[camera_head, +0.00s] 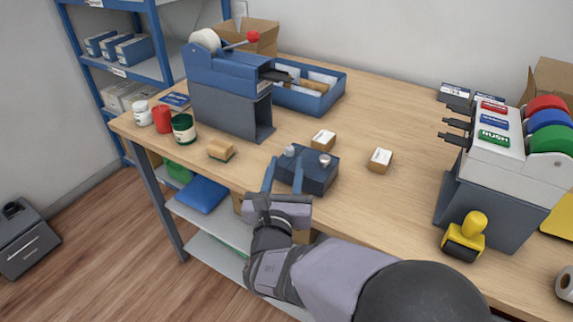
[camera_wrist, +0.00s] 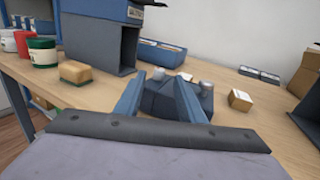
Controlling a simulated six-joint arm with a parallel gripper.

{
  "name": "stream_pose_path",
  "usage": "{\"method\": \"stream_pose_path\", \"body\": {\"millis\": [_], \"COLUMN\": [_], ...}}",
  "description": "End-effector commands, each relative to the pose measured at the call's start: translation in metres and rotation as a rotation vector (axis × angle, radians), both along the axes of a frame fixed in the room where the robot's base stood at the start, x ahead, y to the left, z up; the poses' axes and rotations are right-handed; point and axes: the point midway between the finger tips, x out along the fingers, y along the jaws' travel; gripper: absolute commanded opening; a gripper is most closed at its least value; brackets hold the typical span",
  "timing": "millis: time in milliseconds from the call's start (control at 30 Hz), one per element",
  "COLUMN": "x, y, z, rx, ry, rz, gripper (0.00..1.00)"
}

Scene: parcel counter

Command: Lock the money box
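The money box, a small dark blue box (camera_head: 318,177), sits near the front edge of the counter. Two grey knobs stand on its top: a left knob (camera_head: 289,150) at the far left corner and a right knob (camera_head: 324,159). The box (camera_wrist: 160,103) also shows in the wrist view, partly hidden by my blue fingers. My gripper (camera_head: 284,172) is open and empty at the near left side of the box, fingers pointing at it. In the wrist view the left knob (camera_wrist: 158,74) shows between the fingertips. I cannot tell whether the fingers touch the box.
A blue-grey tape dispenser (camera_head: 230,95) stands behind left. Small cartons (camera_head: 381,160) and (camera_head: 323,139) lie behind and right of the box. A tan sponge-like block (camera_head: 221,150) lies left. A label machine (camera_head: 500,170) and yellow stamp (camera_head: 465,235) stand right.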

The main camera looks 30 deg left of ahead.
Motion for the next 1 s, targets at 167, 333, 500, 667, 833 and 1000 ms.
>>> {"method": "stream_pose_path", "body": {"millis": [167,333,500,667,833,1000], "x": [0.0,-0.003,-0.012,-0.021,-0.025,-0.024], "y": [0.0,0.0,-0.003,-0.007,-0.01,-0.01], "z": [0.0,0.004,0.007,0.005,0.001,-0.001], "rx": [0.0,-0.004,-0.006,-0.005,-0.002,0.0], "ry": [-0.002,-0.002,0.002,0.002,0.002,0.001], "rz": [0.0,-0.001,-0.001,0.001,0.003,0.002], "gripper": [0.36,0.36,0.36,0.36,0.36,0.36]}}
